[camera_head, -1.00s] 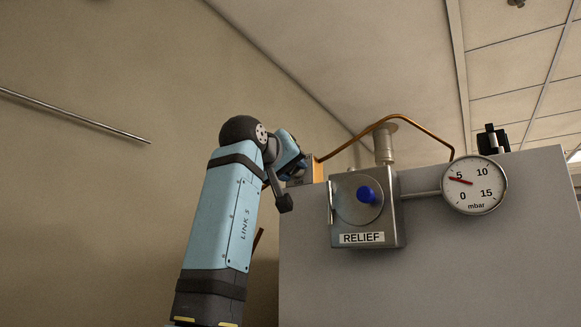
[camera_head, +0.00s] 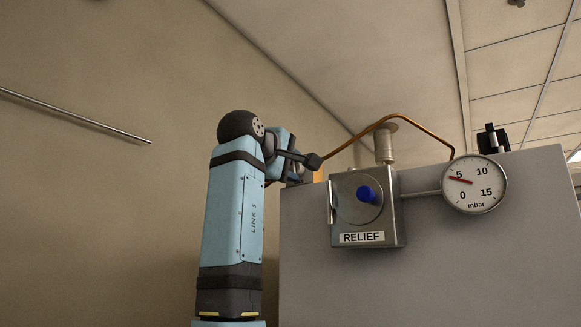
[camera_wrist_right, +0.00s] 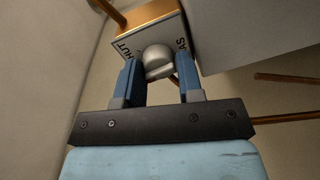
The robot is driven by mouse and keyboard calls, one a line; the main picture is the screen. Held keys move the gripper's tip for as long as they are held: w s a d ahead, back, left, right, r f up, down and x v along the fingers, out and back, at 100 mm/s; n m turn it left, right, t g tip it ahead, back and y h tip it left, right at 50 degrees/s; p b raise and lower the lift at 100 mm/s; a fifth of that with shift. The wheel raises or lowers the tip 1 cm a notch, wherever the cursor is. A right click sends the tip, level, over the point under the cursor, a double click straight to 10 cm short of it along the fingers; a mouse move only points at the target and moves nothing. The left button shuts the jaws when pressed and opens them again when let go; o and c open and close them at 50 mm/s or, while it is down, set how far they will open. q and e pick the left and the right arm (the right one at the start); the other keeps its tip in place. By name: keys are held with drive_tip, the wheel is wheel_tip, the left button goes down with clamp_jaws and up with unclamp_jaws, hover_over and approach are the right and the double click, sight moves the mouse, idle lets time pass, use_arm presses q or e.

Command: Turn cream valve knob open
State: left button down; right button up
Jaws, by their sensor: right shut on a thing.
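The cream valve knob (camera_wrist_right: 156,56) shows in the right wrist view on the face of a copper-coloured valve box (camera_wrist_right: 152,14). Parts of lettering, "HUT" and "AS", show on either side of it. My right gripper (camera_wrist_right: 158,70) is shut on the knob, with one blue finger on each side. In the head view my right gripper (camera_head: 292,172) is at the left edge of the grey cabinet. There the knob is hidden by my wrist, and only a sliver of the valve box (camera_head: 319,174) shows. My left gripper is not in view.
A steel RELIEF box (camera_head: 345,215) with a blue knob (camera_head: 366,194) is on the grey cabinet (camera_head: 480,265). A dial gauge (camera_head: 474,185) stands to its right. A copper pipe (camera_head: 432,132) arches above the box. A wall rail (camera_head: 75,121) is far left.

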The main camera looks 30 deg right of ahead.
drive_tip(key=n, duration=0.3)
drive_tip(key=shift+r+g, duration=0.15)
drive_tip(key=shift+g, duration=0.15)
drive_tip(key=n, duration=0.3)
drive_tip(key=shift+b, duration=0.4)
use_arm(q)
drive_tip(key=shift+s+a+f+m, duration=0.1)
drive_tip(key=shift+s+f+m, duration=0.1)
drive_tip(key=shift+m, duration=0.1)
use_arm(e)
drive_tip(key=shift+n, duration=0.5)
drive_tip(key=shift+r+g+h, duration=0.1)
drive_tip(key=shift+g+h, duration=0.2)
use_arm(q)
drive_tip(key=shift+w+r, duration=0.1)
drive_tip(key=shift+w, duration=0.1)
use_arm(e)
drive_tip(key=o, duration=0.9)
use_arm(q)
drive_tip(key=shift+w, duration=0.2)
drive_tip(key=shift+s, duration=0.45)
use_arm(e)
drive_tip(key=shift+f, duration=0.3)
